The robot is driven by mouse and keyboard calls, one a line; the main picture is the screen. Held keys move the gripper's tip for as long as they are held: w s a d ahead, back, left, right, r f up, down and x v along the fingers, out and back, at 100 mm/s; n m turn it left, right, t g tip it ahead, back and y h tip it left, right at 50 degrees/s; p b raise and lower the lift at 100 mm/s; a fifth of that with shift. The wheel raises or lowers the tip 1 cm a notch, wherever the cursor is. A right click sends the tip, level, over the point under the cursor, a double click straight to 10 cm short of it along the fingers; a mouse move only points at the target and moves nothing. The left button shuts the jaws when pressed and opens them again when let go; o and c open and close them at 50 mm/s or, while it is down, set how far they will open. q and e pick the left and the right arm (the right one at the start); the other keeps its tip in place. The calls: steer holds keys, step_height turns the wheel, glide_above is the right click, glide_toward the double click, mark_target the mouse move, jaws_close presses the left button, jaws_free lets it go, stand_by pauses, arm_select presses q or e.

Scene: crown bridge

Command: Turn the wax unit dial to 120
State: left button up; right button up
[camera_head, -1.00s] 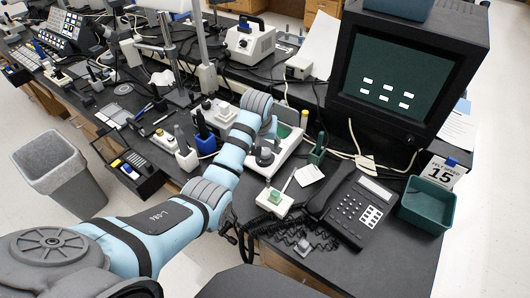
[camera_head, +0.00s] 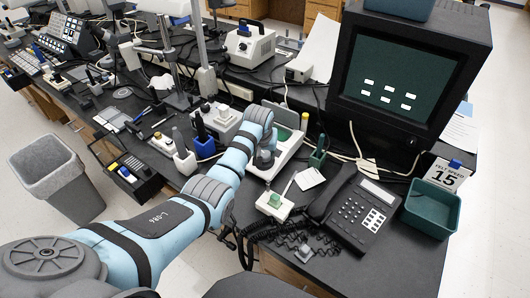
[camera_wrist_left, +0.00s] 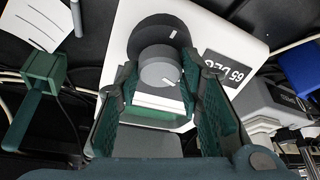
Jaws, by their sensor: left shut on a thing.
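The wax unit is a white box (camera_head: 291,150) on the black bench in the head view, partly hidden behind my left wrist. In the left wrist view its white top (camera_wrist_left: 222,38) carries a dark label (camera_wrist_left: 228,69) reading "65 DEG", which appears upside down. The dial is a grey round knob (camera_wrist_left: 158,66) on a black round base (camera_wrist_left: 152,30); a short white mark shows on the knob near its edge. My left gripper (camera_wrist_left: 163,92) has its green-padded fingers on either side of the knob and is shut on it. In the head view the left gripper (camera_head: 264,160) is mostly hidden by its wrist.
A small white box with a green top (camera_head: 274,201), a black telephone (camera_head: 352,206) and a green tray (camera_head: 433,207) stand to the right. A green holder (camera_head: 318,158) is close to the unit.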

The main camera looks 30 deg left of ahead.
arm_select(q)
steer(key=shift+a+r+m+h+p, duration=0.1)
steer(key=shift+r+m+h+p, duration=0.25)
steer(key=shift+m+p, duration=0.7)
steer(key=shift+f+p, duration=0.25)
steer(key=shift+p, duration=0.05)
steer(key=shift+f, duration=0.1)
steer(key=o, duration=1.2)
steer(key=shift+c, duration=0.2)
steer(key=v, duration=1.2)
steer(key=shift+a, duration=0.1)
